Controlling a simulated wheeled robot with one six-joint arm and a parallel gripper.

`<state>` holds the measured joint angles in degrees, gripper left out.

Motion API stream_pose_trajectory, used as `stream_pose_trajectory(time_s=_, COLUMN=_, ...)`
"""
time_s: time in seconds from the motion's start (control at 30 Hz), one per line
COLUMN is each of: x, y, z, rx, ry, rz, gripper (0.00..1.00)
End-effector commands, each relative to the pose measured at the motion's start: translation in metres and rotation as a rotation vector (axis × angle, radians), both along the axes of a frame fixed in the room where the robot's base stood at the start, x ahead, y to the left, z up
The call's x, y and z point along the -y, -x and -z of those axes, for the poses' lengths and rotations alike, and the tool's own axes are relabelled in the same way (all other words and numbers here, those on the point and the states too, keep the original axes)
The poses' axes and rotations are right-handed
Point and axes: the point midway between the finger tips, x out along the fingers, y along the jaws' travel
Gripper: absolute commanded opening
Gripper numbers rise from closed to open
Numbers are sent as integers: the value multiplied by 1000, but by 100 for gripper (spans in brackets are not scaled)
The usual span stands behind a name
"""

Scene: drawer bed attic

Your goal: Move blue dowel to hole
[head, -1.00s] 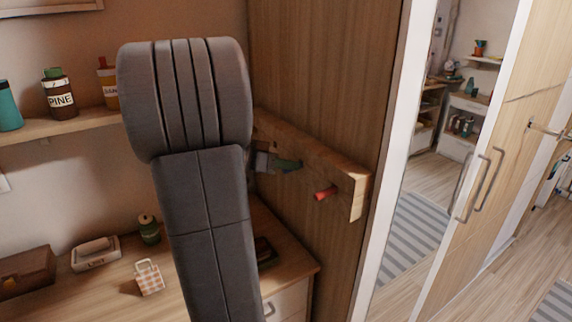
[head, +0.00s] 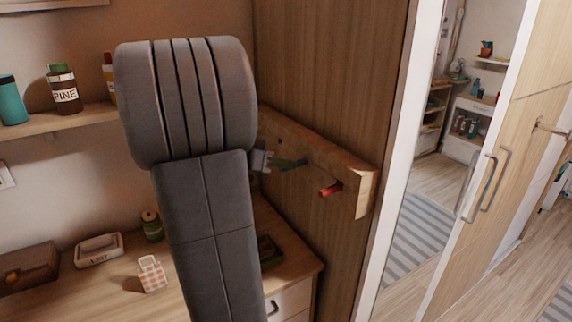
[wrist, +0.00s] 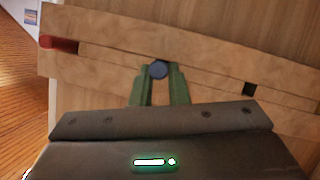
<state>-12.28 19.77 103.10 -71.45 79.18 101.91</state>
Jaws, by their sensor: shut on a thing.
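A wooden peg rail (head: 335,170) is fixed to the brown panel, and it also crosses the wrist view (wrist: 115,50). My gripper (head: 295,163) is at the rail's front face. In the wrist view its green fingers (wrist: 160,84) are shut on the blue dowel (wrist: 157,70), whose round end faces the camera. The dowel is against or partly in the rail; its far end is hidden, so I cannot tell how deep. A dark square hole (wrist: 250,89) lies to its right. A red dowel (wrist: 60,44) sticks out to its left, also visible in the head view (head: 330,189).
My dark arm covers the middle of the head view. A desk (head: 200,265) with a checkered bag (head: 152,273) and boxes lies below. A shelf (head: 50,121) with bottles is at the left. A mirror (head: 440,180) and door stand right.

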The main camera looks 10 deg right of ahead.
Motion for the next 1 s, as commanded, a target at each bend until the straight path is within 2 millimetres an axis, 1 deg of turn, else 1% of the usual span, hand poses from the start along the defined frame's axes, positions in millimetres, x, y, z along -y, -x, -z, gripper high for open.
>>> stream_pose_trajectory(time_s=1.0, x=-29, y=10, z=1, rx=1, ry=1, rz=-1, gripper=0)
